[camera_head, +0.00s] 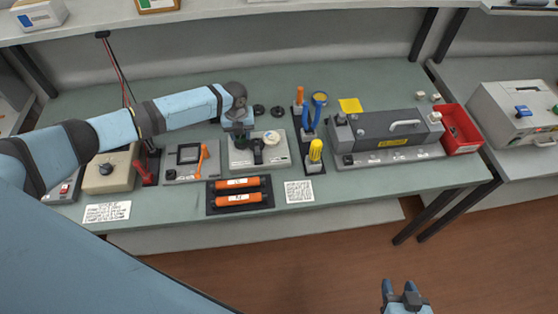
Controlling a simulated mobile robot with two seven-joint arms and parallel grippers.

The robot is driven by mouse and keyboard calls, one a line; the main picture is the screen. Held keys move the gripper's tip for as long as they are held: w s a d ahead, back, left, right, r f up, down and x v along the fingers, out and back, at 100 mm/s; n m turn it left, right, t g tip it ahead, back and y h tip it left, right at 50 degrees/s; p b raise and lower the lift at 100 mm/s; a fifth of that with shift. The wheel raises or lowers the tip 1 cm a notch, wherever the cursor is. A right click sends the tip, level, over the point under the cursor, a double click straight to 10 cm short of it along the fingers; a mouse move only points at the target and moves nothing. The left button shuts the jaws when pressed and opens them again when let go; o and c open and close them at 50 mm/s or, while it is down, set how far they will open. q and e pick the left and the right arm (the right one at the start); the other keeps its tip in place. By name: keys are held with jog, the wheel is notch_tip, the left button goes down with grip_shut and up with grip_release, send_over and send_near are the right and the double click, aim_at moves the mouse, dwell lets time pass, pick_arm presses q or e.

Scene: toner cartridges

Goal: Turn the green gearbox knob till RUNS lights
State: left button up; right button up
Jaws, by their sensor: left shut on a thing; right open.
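A pale box with a round white dial, which looks like the gearbox (274,158), stands mid-bench. A black part sticks up at its middle. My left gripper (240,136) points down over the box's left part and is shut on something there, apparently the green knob. The gripper hides nearly all of the knob, so its angle cannot be told. No RUNS lettering or lit lamp can be made out at this size. My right gripper (404,290) is open and empty, low at the right, over the floor and away from the bench.
Two orange cartridges lie in a dark tray (240,208) in front of the box. A grey panel with an orange handle (203,157) stands to its left. Upright tools, including a yellow-handled one (316,152), and a long grey machine (388,140) stand to its right. A red bin (469,140) is further right.

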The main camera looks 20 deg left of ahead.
pick_arm(q)
jog(key=m+b, duration=0.1)
jog(key=m, duration=0.2)
jog(key=shift+f, duration=0.1)
jog(key=m+b, duration=0.1)
jog(key=m, duration=0.3)
jog(key=shift+m, duration=0.3)
jog(key=o, duration=0.8)
jog(key=shift+c, duration=0.2)
